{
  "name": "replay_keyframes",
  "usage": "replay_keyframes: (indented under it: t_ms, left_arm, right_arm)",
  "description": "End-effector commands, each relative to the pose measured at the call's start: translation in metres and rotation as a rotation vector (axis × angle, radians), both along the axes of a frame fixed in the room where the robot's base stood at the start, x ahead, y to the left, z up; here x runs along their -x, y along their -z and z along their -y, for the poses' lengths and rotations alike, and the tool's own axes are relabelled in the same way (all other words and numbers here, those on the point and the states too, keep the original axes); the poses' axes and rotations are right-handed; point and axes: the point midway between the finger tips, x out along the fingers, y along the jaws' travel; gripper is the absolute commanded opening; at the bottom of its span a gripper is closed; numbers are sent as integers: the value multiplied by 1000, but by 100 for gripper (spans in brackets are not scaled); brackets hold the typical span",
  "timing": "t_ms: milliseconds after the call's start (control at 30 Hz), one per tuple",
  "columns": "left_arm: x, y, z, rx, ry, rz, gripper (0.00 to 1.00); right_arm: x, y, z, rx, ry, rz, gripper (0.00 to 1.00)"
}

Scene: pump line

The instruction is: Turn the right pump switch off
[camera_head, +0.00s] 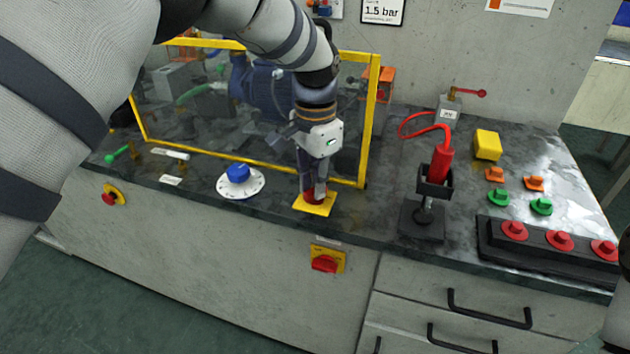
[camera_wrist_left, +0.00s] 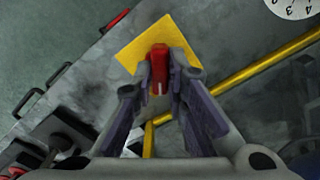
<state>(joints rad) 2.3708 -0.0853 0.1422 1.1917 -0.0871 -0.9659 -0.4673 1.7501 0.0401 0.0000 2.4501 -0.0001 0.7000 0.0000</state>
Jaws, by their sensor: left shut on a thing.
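A red switch knob (camera_head: 310,196) stands on a square yellow plate (camera_head: 328,207) on the countertop, in front of the yellow-framed clear guard. My left gripper (camera_head: 315,190) points down over it with its fingers around the knob. In the left wrist view the left gripper (camera_wrist_left: 162,82) is shut on the red knob (camera_wrist_left: 160,65), with the yellow plate (camera_wrist_left: 140,45) beneath. A white line shows on the knob. Another red switch handle on a yellow plate (camera_head: 326,261) is on the cabinet front below. My right gripper is not in view.
The yellow guard frame (camera_head: 371,120) stands just behind my left gripper. A blue knob on a white dial (camera_head: 238,175) is to the left. A red tool in a black stand (camera_head: 437,170) and a black box with red buttons (camera_head: 545,250) are to the right.

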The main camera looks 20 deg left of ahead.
Motion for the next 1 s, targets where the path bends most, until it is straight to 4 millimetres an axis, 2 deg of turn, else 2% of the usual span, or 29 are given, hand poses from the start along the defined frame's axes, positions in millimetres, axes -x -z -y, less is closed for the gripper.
replay_keyframes:
  t_ms: [500, 1000]
  left_arm:
    - [0, 0, 0, -1, -442, 1, 0]
    - [0, 0, 0, 0, -635, -1, 0]
  right_arm:
    - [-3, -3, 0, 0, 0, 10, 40]
    - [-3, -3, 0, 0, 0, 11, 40]
